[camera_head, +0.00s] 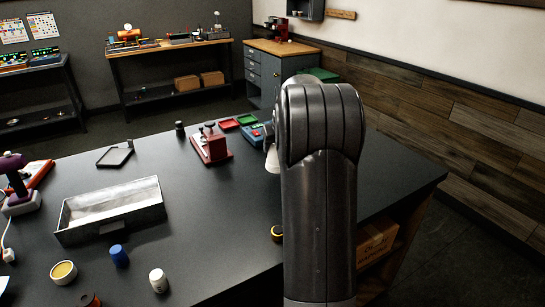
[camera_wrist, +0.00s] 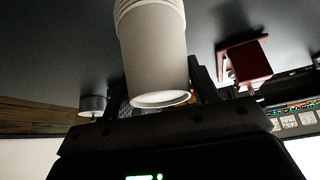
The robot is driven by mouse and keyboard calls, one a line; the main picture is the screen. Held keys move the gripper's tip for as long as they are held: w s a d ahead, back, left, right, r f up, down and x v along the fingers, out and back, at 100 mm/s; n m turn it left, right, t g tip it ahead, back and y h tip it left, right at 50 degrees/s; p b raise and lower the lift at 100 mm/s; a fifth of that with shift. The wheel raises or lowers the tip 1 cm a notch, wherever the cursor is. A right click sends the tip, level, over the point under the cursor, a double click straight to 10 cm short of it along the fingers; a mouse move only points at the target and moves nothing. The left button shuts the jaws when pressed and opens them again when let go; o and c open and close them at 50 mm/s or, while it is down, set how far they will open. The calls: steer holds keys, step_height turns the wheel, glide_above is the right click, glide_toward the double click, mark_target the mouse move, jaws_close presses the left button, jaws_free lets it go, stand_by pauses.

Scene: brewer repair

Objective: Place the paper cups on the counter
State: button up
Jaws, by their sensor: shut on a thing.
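A nested stack of white paper cups (camera_wrist: 155,45) is between the fingers of my gripper (camera_wrist: 162,85) in the wrist view, which looks upside down. The rims are at the top of that picture and the narrow base faces its lower part. My gripper is shut on the stack. In the head view a small part of the paper cups (camera_head: 272,160) shows left of my arm, widening downward over the dark counter (camera_head: 225,215). My arm hides the gripper there. I cannot tell whether the cups touch the counter.
A red device (camera_head: 210,147) stands behind the cups, with red and green trays (camera_head: 238,121) and a blue device (camera_head: 255,134) beyond. The counter's middle is clear.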

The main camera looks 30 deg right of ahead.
mark_target(272, 156)
steer(key=shift+w+a+f, duration=0.55)
steer(key=shift+w, duration=0.15)
steer(key=shift+w+f, duration=0.1)
steer(key=shift+f, duration=1.95)
steer(key=o, duration=1)
steer(key=shift+f, duration=0.1)
